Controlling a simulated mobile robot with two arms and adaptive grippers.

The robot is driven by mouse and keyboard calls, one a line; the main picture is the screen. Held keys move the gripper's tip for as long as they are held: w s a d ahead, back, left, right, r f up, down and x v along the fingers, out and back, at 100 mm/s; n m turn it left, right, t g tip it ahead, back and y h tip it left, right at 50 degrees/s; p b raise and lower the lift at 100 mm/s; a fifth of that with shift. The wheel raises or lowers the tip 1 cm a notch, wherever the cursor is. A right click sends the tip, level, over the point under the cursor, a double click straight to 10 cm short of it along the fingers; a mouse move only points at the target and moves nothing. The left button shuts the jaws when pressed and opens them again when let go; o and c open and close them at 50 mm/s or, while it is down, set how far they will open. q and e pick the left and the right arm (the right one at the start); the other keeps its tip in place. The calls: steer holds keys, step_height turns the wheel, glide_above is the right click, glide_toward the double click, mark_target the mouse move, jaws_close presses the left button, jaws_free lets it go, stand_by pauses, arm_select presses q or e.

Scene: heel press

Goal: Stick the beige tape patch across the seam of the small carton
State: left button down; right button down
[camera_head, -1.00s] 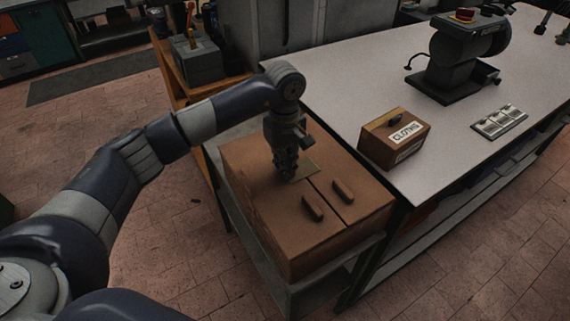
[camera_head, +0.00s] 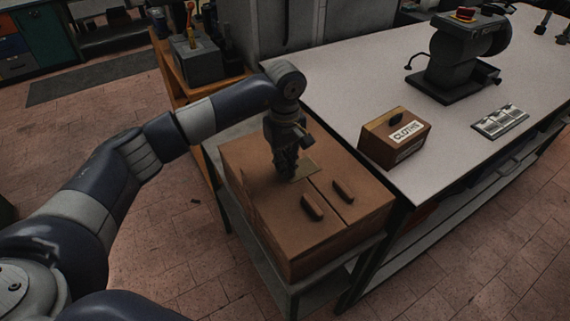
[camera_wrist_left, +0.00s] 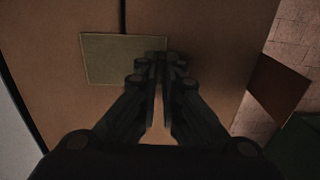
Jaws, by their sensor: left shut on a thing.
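The brown carton (camera_head: 262,217) stands on a low grey stand, with a dark seam running along its top. The beige tape patch (camera_head: 306,169) is at the top of the carton, over the line of the seam. In the left wrist view the patch (camera_wrist_left: 108,62) looks flat, and the seam disappears under its upper edge. My left gripper (camera_head: 287,174) points down over the carton top, its fingers shut on one edge of the patch. Its fingertips (camera_wrist_left: 158,64) hide that edge. I cannot tell whether the patch touches the carton all over. My right gripper is out of view.

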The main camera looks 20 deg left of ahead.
arm_select(q)
steer(key=shift+s+f, duration=0.1)
steer(key=shift+f, duration=0.05)
steer(key=c, duration=1.7)
jaws_free()
steer(key=o, duration=0.5)
steer(key=shift+r+p, duration=1.6)
steer(key=shift+r, duration=2)
